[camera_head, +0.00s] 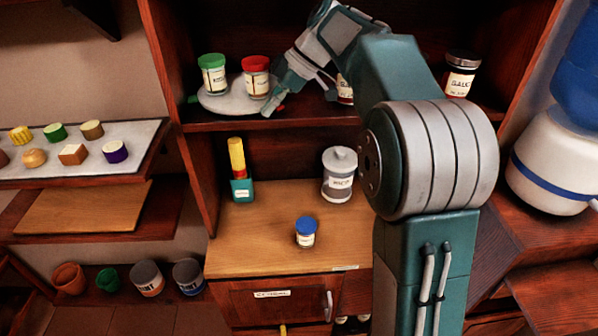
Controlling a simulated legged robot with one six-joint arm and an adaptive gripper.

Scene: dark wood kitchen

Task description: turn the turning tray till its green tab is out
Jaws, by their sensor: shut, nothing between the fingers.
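The turning tray (228,104) is a pale round disc on the shelf in the upper middle. A green-lidded jar (213,80) and a red-lidded jar (256,84) stand on it. A small green spot, apparently the green tab (192,99), shows at the tray's left rim. My gripper (268,106) is shut and empty, its tip at the tray's front right edge, just below the red-lidded jar. I cannot tell whether it touches the rim. My gripper and arm hide the tray's right side and part of a jar (345,92) behind them.
A dark-lidded jar (460,74) stands on the shelf at the right. Below are a grey canister (340,178), a blue-lidded jar (305,237) and a yellow-handled item (238,170) on the wooden counter (262,258). Upright cabinet sides bound the shelf.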

